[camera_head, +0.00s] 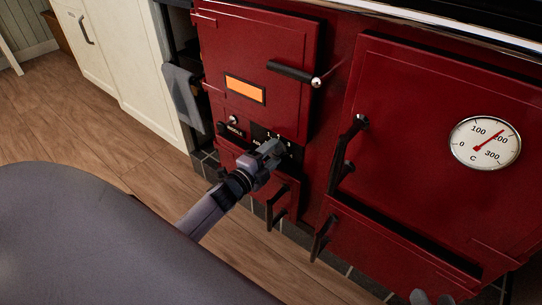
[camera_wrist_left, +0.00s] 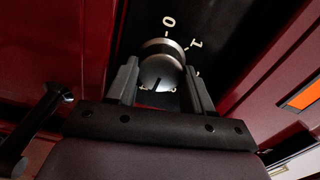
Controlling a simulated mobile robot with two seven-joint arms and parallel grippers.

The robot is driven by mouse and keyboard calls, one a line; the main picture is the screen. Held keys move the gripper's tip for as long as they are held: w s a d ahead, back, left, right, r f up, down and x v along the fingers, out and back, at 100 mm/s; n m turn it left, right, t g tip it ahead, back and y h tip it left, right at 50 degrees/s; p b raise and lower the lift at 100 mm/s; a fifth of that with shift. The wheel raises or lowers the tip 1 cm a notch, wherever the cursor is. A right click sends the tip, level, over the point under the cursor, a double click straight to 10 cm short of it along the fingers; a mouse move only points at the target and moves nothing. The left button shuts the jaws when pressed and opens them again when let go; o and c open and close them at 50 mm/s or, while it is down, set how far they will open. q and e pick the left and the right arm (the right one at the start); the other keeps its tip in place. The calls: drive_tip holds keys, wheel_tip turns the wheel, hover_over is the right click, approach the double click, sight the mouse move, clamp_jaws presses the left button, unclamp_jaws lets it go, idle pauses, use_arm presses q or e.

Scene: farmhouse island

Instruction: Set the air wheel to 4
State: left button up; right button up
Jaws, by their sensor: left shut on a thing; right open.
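The air wheel (camera_wrist_left: 161,68) is a round knob with a pale metal band on a black plate (camera_wrist_left: 225,35) on the red stove. In the left wrist view it sits between the two fingers of my left gripper (camera_wrist_left: 160,85), which is shut on it. The white marks 0 and 1 show on the plate beyond the knob; the other numbers are hidden or cut off. I cannot tell which number the wheel points to. In the head view my left gripper (camera_head: 272,150) covers the wheel. My right gripper (camera_head: 432,298) shows only its open tips at the bottom edge.
The red stove has a door with an orange window (camera_head: 245,89) above the wheel and a dial thermometer (camera_head: 485,143) at right. Black handles (camera_head: 277,203) stick out below and beside the wheel. A grey cloth (camera_head: 182,92) hangs at left. Wooden floor (camera_head: 75,130) is clear.

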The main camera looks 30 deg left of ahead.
use_arm(q)
drive_tip(key=shift+f+m, duration=0.15)
drive_tip(key=shift+m, duration=0.65)
use_arm(e)
drive_tip(key=shift+d, duration=0.2)
drive_tip(key=shift+s, duration=0.15)
use_arm(q)
drive_tip(key=o, duration=1)
drive_tip(key=shift+o, duration=0.2)
drive_tip(key=shift+s, duration=0.5)
drive_tip(key=s+p, duration=0.2)
drive_tip(key=s, duration=0.4)
drive_tip(key=shift+s+a, duration=0.15)
drive_tip(key=shift+a, duration=0.2)
use_arm(e)
drive_tip(key=shift+w+a+r+m+g+y, duration=0.15)
drive_tip(key=shift+a+y, duration=0.05)
drive_tip(key=shift+a, duration=0.2)
drive_tip(key=shift+w+a+r+m+g+y, duration=0.1)
drive_tip(key=shift+w+a+m+g+y, duration=0.1)
drive_tip(key=shift+a, duration=0.2)
